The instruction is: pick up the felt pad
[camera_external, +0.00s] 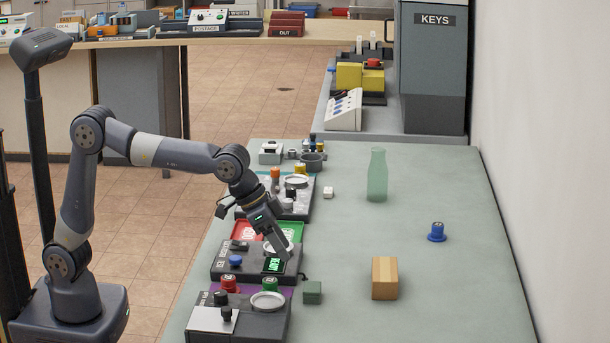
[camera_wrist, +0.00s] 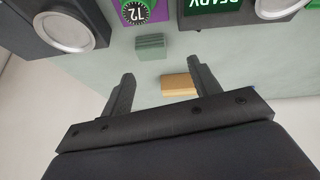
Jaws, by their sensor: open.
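A small dark green block (camera_external: 312,292), which looks like the felt pad, sits on the grey-green table just right of the front console. In the wrist view the green block (camera_wrist: 151,47) shows ridged sides and lies beyond the fingertips, roughly between their lines. My gripper (camera_external: 284,252) points down over the right edge of the middle console, above and behind the block in the external view. In the wrist view my gripper (camera_wrist: 161,74) has its two fingers spread with nothing held between them.
A tan wooden block (camera_external: 384,278) stands to the right of the green block. Consoles with buttons and round dishes line the table's left edge, including one with a lit display (camera_external: 274,265). A green bottle (camera_external: 377,175) and blue knob (camera_external: 437,232) stand farther back. The right side is mostly clear.

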